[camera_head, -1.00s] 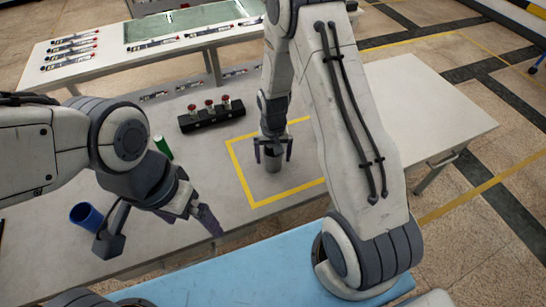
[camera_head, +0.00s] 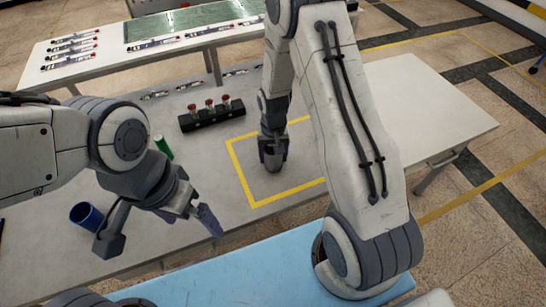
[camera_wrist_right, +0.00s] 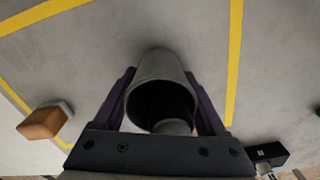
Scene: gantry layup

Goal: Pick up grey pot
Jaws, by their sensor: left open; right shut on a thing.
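The grey pot (camera_wrist_right: 158,62) is a dark, hollow cylinder, seen from above in the right wrist view with its mouth toward the camera. My right gripper (camera_wrist_right: 160,88) has one finger on each side of it and is shut on it. In the head view my right gripper (camera_head: 273,163) is low over the table inside the yellow square outline (camera_head: 243,180); its fingers mostly hide the pot there. I cannot tell whether the pot still touches the table. My left gripper (camera_head: 190,217) is open and empty over the table's front left part.
A black rack (camera_head: 213,118) with red-topped items stands behind the square. A green cylinder (camera_head: 162,147) and a blue cup (camera_head: 86,215) are at the left. The table's right part (camera_head: 430,110) is clear. An orange-brown and white object (camera_wrist_right: 42,122) shows in the wrist view.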

